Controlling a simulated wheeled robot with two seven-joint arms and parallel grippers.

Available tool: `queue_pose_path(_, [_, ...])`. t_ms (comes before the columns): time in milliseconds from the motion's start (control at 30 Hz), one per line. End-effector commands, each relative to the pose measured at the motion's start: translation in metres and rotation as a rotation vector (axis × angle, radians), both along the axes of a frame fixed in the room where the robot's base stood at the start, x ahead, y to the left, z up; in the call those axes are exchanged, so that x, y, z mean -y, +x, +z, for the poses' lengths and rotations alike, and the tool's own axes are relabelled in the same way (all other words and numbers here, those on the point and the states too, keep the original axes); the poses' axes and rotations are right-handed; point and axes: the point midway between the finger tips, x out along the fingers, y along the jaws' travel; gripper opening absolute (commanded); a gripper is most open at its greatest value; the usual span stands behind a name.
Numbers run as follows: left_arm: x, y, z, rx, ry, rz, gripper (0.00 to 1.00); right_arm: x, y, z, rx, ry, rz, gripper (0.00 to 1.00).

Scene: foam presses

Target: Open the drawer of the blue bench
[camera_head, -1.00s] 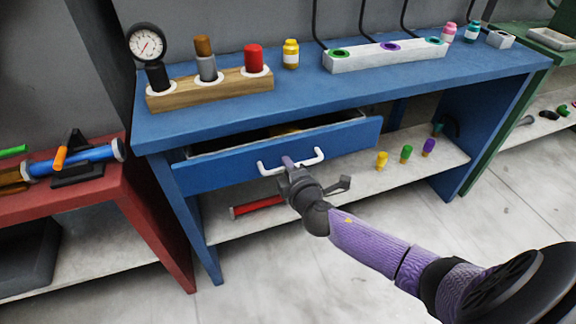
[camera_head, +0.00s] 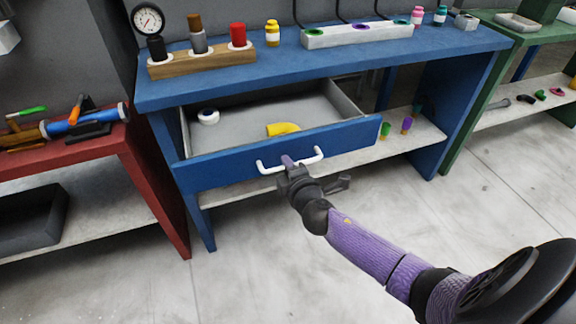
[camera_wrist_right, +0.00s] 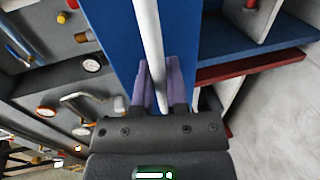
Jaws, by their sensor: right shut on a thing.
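The blue bench (camera_head: 330,62) stands across the middle of the head view. Its drawer (camera_head: 230,165) is pulled well out, and its grey inside shows. A yellow curved piece (camera_head: 284,129) and a white ring-shaped piece with a dark centre (camera_head: 208,117) lie in the drawer. The white bar handle (camera_head: 306,159) is on the drawer front. My right gripper (camera_head: 288,163) is shut on the handle. In the right wrist view its purple fingers (camera_wrist_right: 157,88) lie on both sides of the white handle (camera_wrist_right: 150,45). My left gripper is not in view.
On the bench top are a wooden block with a gauge (camera_head: 205,57), a yellow bottle (camera_head: 272,33) and a white strip with coloured rings (camera_head: 362,33). A red bench (camera_head: 105,150) stands at left, a green one (camera_head: 465,110) at right. The floor in front is clear.

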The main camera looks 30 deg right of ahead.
Motion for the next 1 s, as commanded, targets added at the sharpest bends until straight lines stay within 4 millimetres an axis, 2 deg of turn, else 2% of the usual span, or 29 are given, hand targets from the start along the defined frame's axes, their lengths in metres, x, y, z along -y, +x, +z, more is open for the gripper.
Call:
queue_pose_path(300, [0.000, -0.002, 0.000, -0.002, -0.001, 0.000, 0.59, 0.000, 0.000, -0.001, -0.002, 0.000, -0.001, 0.00])
queue_pose_path(333, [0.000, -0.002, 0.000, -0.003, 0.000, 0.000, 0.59, 0.000, 0.000, -0.001, -0.002, 0.000, -0.001, 0.24])
queue_pose_path(433, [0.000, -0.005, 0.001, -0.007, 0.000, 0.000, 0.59, 0.000, 0.000, 0.000, -0.001, 0.000, -0.001, 0.45])
queue_pose_path(467, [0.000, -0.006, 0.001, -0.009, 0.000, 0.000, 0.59, 0.000, 0.000, 0.000, -0.001, 0.000, -0.001, 0.49])
queue_pose_path(767, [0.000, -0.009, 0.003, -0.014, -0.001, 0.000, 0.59, -0.001, -0.003, 0.001, 0.000, 0.000, 0.000, 0.49])
queue_pose_path(867, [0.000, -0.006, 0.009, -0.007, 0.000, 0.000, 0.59, -0.004, -0.015, 0.005, -0.002, 0.002, 0.002, 0.49])
queue_pose_path(1000, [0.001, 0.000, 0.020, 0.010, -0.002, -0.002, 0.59, -0.011, -0.047, 0.013, -0.002, 0.001, 0.000, 0.49])
